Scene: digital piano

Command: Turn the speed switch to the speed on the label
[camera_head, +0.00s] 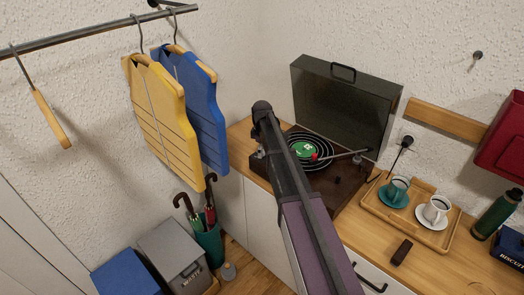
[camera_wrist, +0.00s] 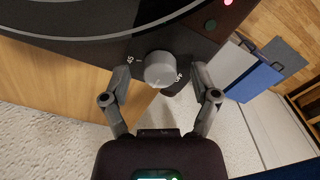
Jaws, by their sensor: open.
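The record player (camera_head: 345,188) stands on the wooden counter with its dark lid raised. A record with a green centre label (camera_head: 305,151) lies on it; the figure on the label is too small to read. In the wrist view the grey round speed knob (camera_wrist: 159,69) sits at the player's corner, with "45" printed on its left and another mark, partly hidden and perhaps "OFF", on its right. My gripper (camera_wrist: 161,76) is open, one finger on each side of the knob, with gaps visible. The knob is hidden behind my arm in the head view.
A small dark button (camera_wrist: 210,24) and a red light (camera_wrist: 228,2) are on the player near the knob. A wooden tray (camera_head: 409,222) with two cups stands to the right.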

